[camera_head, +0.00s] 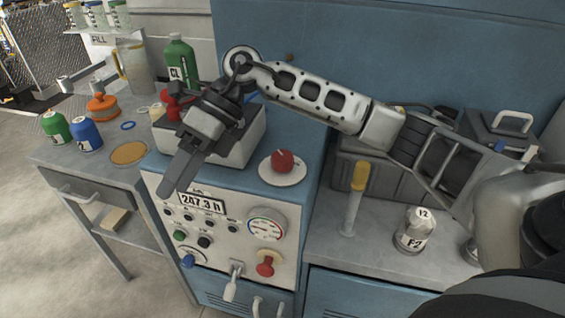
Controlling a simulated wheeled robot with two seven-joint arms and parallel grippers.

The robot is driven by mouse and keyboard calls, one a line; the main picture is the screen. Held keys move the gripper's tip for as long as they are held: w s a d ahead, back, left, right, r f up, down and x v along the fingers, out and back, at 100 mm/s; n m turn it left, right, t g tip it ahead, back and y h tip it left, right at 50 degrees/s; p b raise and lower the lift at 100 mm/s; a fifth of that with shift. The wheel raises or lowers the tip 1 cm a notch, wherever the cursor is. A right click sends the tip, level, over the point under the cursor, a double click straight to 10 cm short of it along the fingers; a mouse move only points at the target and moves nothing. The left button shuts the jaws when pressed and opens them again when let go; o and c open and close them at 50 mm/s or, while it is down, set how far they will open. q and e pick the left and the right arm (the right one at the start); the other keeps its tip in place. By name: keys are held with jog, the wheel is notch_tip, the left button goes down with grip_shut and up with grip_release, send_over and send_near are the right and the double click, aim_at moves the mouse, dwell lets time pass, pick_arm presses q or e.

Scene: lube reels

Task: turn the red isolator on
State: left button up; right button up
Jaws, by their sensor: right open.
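A red handle (265,266), which looks like the isolator, is on the lower right of the pale control panel (225,222), below the round gauge. A red ball-shaped knob (283,161) sits on a white disc on top of the cabinet. I cannot read a label on either. My right gripper (182,166) reaches in from the right, above the panel's upper left, with its long dark finger pointing down and left. It is open, holds nothing visible, and is apart from the red handle. My left gripper is out of view.
An hour display (202,202), a gauge (267,225), buttons and a grey lever (232,282) crowd the panel. A yellow-topped tool (355,200) and a jar (415,230) stand right.

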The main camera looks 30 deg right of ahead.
jog(key=w+d+r+t+h, duration=0.1)
jog(key=w+d+h, duration=0.15)
jog(key=d, duration=0.35)
jog(key=w+d+r+t+h, duration=0.1)
jog(key=d+r+h, duration=0.15)
jog(key=d, duration=0.35)
jog(key=m+h+b, duration=0.1)
jog(key=m+h, duration=0.1)
jog(key=h, duration=0.3)
send_near(283, 155)
jog(key=shift+t, duration=0.3)
jog(key=f, duration=1)
jog(key=shift+s+d+f, duration=0.1)
jog(key=shift+s, duration=0.15)
jog(key=shift+c, duration=0.3)
jog(key=c, duration=0.9)
